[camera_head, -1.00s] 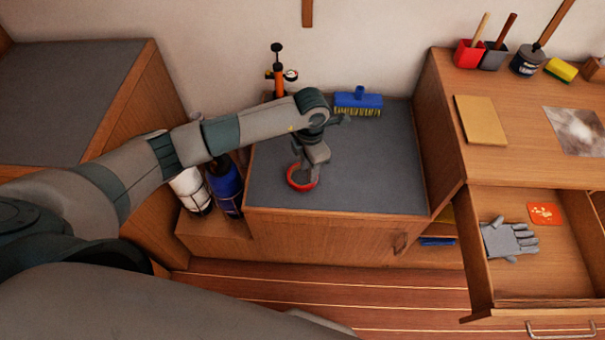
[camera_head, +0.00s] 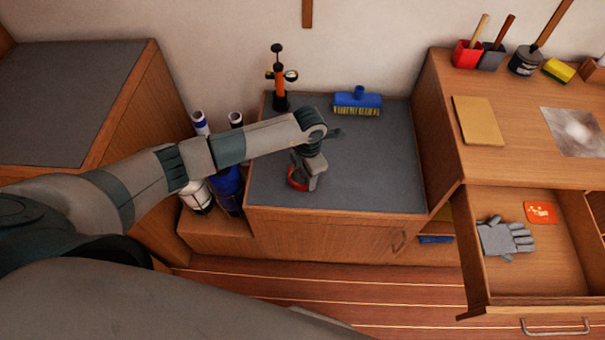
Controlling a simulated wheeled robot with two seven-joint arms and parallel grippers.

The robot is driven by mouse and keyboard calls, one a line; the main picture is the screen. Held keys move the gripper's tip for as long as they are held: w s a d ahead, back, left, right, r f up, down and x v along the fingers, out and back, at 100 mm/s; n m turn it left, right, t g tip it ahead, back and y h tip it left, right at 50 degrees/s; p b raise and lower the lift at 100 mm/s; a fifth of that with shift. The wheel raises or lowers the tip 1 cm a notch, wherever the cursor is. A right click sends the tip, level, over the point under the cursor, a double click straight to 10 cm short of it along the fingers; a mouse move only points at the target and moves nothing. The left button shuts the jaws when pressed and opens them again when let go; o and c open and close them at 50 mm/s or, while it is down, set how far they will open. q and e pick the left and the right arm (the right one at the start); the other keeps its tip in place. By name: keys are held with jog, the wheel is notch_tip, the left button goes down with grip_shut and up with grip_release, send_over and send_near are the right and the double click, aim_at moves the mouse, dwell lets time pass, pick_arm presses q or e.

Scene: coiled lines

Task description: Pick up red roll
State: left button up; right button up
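The red roll (camera_head: 297,185) lies on the grey top of the low middle cabinet (camera_head: 375,180), near its front left edge. My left gripper (camera_head: 300,181) points down right over the roll and hides much of it; only red parts at its left and lower edge show. The fingertips are hidden behind the gripper body, so I cannot tell whether they are open or shut on the roll. My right gripper is not in view.
A blue brush (camera_head: 358,101) and an orange pump (camera_head: 279,85) stand at the back of the cabinet top. Bottles (camera_head: 229,190) stand left of it. At right, an open drawer (camera_head: 530,270) holds a grey glove (camera_head: 505,238). The cabinet top's right half is clear.

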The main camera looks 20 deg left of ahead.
pick_arm(q)
notch_tip(320, 180, down, 2)
jog(key=shift+s+f, duration=0.1)
jog(key=shift+f, duration=0.35)
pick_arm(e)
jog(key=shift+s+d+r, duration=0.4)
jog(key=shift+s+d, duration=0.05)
pick_arm(q)
grip_shut()
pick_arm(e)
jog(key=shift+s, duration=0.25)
